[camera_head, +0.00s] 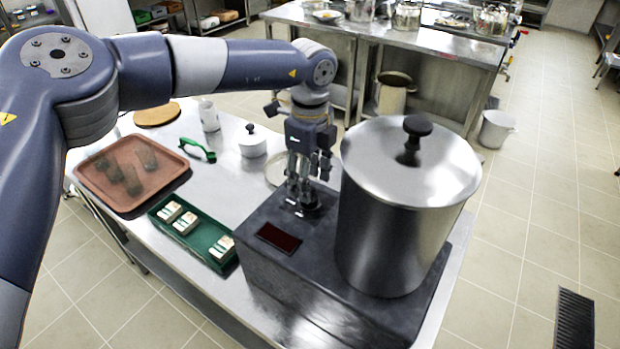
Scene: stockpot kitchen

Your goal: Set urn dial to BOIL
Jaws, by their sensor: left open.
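The urn is a large steel pot (400,230) with a lid and black knob, standing on a dark grey base (300,282) at the table's right end. A dark red display panel (278,238) is set in the top of the base. My left gripper (303,200) points down over the base, just behind the panel and left of the pot. It is open, with its fingers low around a small dark round part that looks like the dial. The fingers hide most of it, so I cannot read its setting or tell whether they touch it. My right gripper is not in view.
On the steel table (222,172) are a brown tray (100,192) with dark glasses, a green tray (160,228) with small boxes, a green-handled tool (198,149), a white lidded pot (252,146), a white canister (209,116) and a round wooden board (157,114). Another counter stands behind.

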